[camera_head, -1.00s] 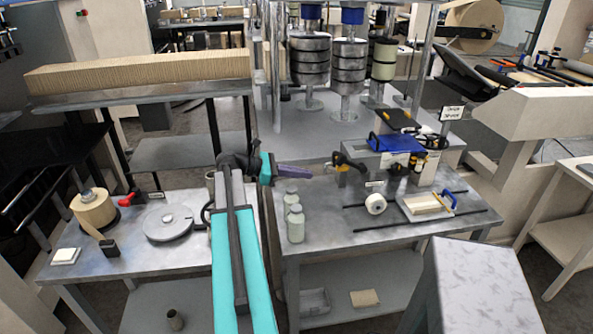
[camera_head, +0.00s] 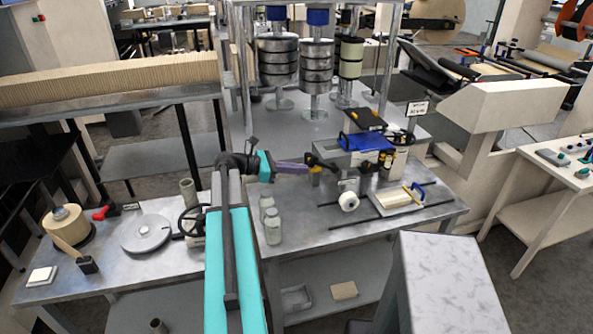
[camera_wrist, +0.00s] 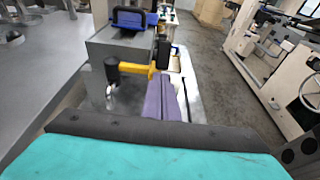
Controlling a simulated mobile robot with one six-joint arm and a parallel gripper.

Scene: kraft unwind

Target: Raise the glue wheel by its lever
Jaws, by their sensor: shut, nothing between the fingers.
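The grey glue unit (camera_head: 358,158) with a blue handle on top stands on the steel bench. At its left side is a yellow-and-black lever (camera_head: 320,162); in the wrist view its yellow arm (camera_wrist: 138,71) runs level from a black knob at left towards a black block at right. I cannot make out the glue wheel itself. My gripper (camera_head: 306,167) is shut and empty, just left of the lever. In the wrist view its purple fingers (camera_wrist: 162,97) reach up to the yellow arm; I cannot tell if they touch it.
Jars (camera_head: 272,226) stand on the bench below my gripper. A white roll (camera_head: 348,201) and a framed tray (camera_head: 398,199) lie in front of the glue unit. Tall stacked rollers (camera_head: 317,66) stand behind. The bench between jars and roll is clear.

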